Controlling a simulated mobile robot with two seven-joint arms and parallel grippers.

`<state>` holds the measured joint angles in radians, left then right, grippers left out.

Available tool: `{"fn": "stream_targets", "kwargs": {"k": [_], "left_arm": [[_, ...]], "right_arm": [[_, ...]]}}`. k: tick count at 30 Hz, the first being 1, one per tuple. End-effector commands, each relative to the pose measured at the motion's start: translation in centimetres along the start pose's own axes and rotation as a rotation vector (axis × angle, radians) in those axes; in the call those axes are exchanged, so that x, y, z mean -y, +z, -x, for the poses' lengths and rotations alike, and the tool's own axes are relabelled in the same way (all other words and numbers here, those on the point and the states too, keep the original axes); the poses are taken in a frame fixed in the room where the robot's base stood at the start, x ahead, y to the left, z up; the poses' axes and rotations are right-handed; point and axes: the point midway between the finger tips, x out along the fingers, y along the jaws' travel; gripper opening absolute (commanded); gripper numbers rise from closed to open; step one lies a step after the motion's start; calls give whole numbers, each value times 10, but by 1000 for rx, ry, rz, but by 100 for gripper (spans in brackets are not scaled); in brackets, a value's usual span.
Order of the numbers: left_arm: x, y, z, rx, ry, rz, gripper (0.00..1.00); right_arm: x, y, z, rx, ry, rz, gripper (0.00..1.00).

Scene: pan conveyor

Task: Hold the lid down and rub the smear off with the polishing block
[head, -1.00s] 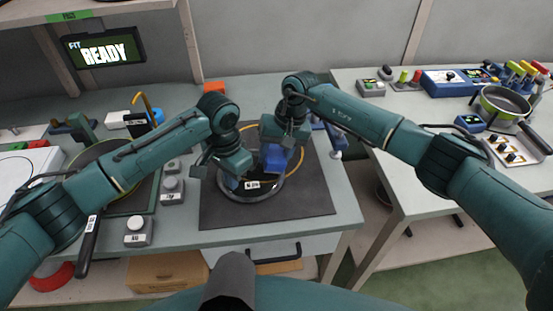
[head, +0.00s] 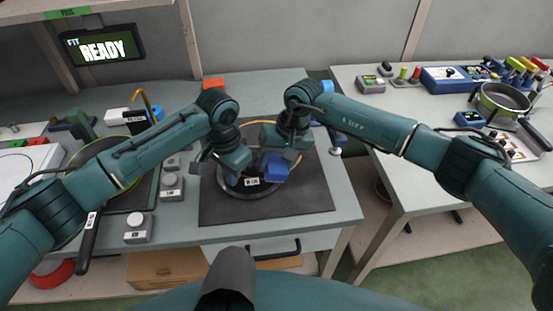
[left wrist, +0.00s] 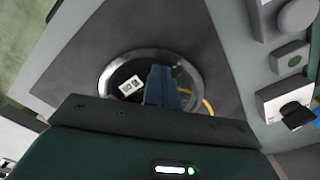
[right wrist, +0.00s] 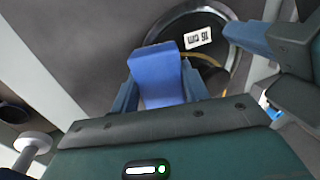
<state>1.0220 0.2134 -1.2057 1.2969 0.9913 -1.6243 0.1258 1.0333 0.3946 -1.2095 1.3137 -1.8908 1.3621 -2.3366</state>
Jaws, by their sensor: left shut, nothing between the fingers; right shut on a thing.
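The round lid (head: 247,196) lies on a dark mat, with a pale rim and a white size label; it also shows in the left wrist view (left wrist: 104,82). My left gripper (head: 233,180) is shut and empty, pointing down over the left part of the lid; its blue fingers (left wrist: 162,82) appear over the lid in the left wrist view. Whether they touch it I cannot tell. My right gripper (head: 278,157) is shut on the blue polishing block (right wrist: 160,75), over the lid's right side. Contact between block and lid is unclear. I cannot make out the smear.
The dark mat (head: 310,200) is clear around the lid. Grey button boxes (head: 138,229) and a pan (head: 125,200) stand to the left. A display (head: 104,48) reads READY. A second table (head: 405,190) with a green pan (head: 500,100) stands right, beyond a gap.

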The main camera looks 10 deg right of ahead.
Motion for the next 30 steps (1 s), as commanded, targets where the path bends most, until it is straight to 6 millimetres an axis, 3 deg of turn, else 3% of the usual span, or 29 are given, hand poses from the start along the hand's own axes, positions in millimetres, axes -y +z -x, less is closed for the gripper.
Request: {"fn": "stream_targets", "kwargs": {"k": [1,5,21,30], "left_arm": [[-1,4,-8,14,4,1,0],[-1,4,-8,14,4,1,0],[-1,4,-8,14,3,2,0],[-1,4,-8,14,3,3,0]], "right_arm": [[-2,4,-7,14,5,0,24],[-2,4,-1,13,6,0,24],[-1,1,54,3,2,0,24],[-1,1,58,4,2,-1,24]]}}
